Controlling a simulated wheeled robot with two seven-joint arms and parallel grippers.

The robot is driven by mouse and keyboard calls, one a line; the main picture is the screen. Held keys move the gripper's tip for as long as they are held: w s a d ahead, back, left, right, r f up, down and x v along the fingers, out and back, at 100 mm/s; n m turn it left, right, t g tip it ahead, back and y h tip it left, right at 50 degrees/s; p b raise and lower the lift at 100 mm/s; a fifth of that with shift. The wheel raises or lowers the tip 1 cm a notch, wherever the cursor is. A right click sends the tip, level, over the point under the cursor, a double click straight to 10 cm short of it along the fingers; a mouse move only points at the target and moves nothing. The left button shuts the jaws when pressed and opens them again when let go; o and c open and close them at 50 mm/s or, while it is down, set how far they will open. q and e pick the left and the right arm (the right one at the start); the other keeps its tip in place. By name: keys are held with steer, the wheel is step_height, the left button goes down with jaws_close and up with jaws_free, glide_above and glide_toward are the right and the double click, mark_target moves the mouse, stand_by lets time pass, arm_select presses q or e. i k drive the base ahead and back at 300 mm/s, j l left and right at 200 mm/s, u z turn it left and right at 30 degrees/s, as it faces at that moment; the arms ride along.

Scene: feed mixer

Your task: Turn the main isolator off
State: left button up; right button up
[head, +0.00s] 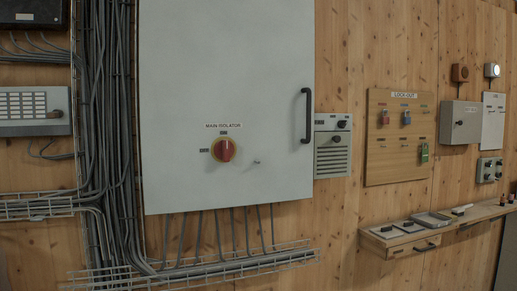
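The main isolator (224,150) is a red rotary handle on a yellow round plate, on the front of a large grey cabinet (230,75). A "MAIN ISOLATOR" label (223,126) sits above it. The red handle looks roughly upright. Neither of my grippers is in view.
Grey cables (107,120) and a wire tray (250,264) run left of and below the cabinet. To the right are a vented box (332,150), a wooden lock-out board (398,165) with coloured padlocks, and a protruding wooden shelf (450,228). Nothing stands before the isolator.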

mark_target(224, 150)
steer(key=i+l, duration=0.3)
steer(key=i+l+u, duration=0.1)
steer(key=i+l, duration=0.2)
steer(key=l, duration=0.15)
steer(key=i+l, duration=0.25)
steer(key=l, duration=0.15)
steer(key=i+l+u, duration=0.1)
steer(key=i+l, duration=0.2)
steer(key=l, duration=0.15)
